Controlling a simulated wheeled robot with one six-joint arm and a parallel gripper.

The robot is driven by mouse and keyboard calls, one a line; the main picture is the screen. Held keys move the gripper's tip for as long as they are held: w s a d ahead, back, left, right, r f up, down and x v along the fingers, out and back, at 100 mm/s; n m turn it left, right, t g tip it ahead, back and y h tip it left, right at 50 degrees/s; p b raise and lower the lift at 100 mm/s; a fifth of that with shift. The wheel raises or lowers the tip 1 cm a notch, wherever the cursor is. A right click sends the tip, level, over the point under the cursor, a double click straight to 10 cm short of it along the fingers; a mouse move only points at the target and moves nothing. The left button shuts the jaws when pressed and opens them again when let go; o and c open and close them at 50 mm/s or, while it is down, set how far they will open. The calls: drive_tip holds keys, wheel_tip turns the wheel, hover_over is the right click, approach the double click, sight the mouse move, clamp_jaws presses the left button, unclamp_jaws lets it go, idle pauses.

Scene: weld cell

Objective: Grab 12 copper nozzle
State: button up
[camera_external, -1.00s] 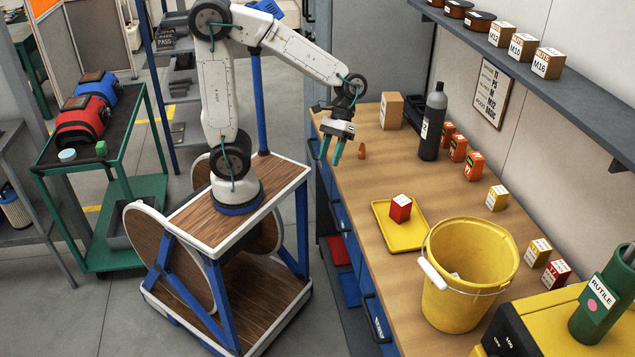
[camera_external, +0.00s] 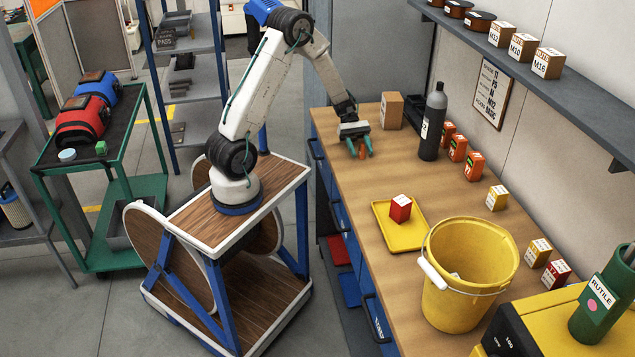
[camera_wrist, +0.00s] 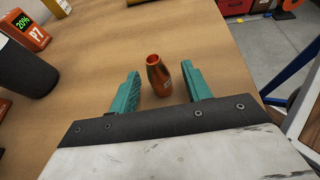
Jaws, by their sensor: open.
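A small copper nozzle (camera_wrist: 159,77) stands upright on the wooden bench, seen in the wrist view between my gripper's two teal fingers. My gripper (camera_wrist: 160,88) is open, with a gap between each finger and the nozzle. In the external view my gripper (camera_external: 360,152) is low over the far end of the bench. There the nozzle (camera_external: 361,149) is mostly hidden behind and between the fingers. I cannot read a number on the nozzle.
A dark cylinder (camera_external: 433,125) and a cardboard box (camera_external: 392,111) stand close to my gripper. Orange boxes (camera_external: 458,148) line the wall side. Nearer the camera are a yellow tray (camera_external: 408,238) with a red box (camera_external: 400,208) and a yellow bucket (camera_external: 455,280). The bench's left edge is near.

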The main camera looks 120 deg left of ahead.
sight(363, 153)
drive_tip(key=shift+x, duration=1.5)
clamp_jaws()
drive_tip(key=shift+w+r, duration=0.1)
